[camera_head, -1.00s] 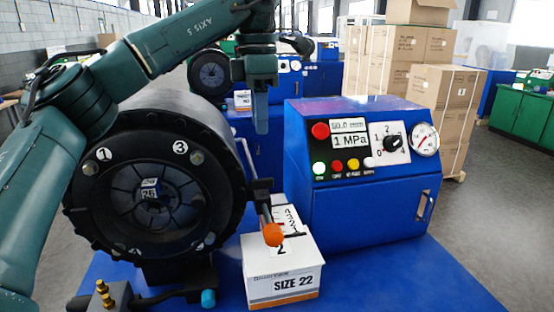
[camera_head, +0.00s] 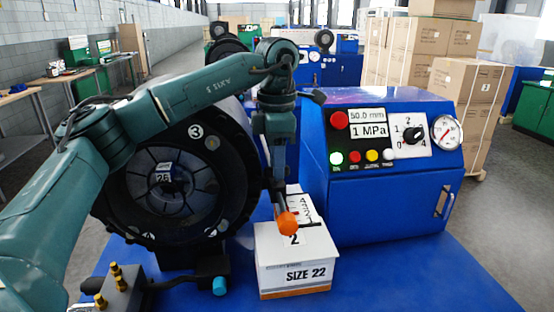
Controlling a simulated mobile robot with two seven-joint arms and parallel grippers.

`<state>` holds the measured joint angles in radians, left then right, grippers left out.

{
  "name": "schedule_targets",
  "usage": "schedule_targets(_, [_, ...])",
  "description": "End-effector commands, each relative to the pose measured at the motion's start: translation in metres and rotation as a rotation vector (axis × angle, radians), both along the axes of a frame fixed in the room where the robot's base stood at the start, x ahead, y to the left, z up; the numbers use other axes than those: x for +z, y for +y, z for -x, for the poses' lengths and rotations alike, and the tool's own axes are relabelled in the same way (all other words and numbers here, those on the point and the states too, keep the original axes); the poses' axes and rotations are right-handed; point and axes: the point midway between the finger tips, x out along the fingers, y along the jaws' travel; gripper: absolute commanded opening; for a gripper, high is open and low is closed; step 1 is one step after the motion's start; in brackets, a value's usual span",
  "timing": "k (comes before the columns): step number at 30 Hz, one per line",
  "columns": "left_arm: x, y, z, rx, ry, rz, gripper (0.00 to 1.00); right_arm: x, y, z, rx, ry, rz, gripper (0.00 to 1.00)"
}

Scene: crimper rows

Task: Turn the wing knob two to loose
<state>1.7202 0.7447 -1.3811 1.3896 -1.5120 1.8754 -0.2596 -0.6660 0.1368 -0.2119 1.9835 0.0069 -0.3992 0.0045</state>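The black round crimper head (camera_head: 235,165) faces me at left, with several small knobs around its face. The label 3 (camera_head: 195,130) shows at its top, beside a metallic knob (camera_head: 212,142). A small knob (camera_head: 210,232) sits at the lower right of the face; the label by it is too small to read for sure. My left arm covers the upper left of the face. My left gripper (camera_head: 279,180) points down, right of the head, above the orange-ended lever (camera_head: 287,222). It shows edge-on, so its opening is unclear and contact with the lever cannot be told. My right gripper is out of view.
A white box marked SIZE 22 (camera_head: 300,272) stands below the lever on the blue table (camera_head: 420,275). The blue control cabinet (camera_head: 385,205) stands right of it, with a dial (camera_head: 412,135) and gauge (camera_head: 447,133). Brass fittings (camera_head: 117,277) are at front left. The front right table is clear.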

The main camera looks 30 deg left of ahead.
Motion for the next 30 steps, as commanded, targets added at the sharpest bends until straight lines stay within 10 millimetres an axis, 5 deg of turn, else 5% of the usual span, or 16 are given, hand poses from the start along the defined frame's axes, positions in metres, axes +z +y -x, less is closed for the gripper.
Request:
schedule_targets(9, [-0.0031,0.0002,0.0001,0.0,0.0,0.0,0.33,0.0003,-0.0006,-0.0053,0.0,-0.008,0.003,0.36])
schedule_targets(21, [-0.0027,0.0,0.0001,0.0,0.0,0.0,0.0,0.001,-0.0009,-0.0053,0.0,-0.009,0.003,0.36])
schedule_targets(30, [-0.0026,-0.0001,0.0001,0.006,0.0,0.0,0.0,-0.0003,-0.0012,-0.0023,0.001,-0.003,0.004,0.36])
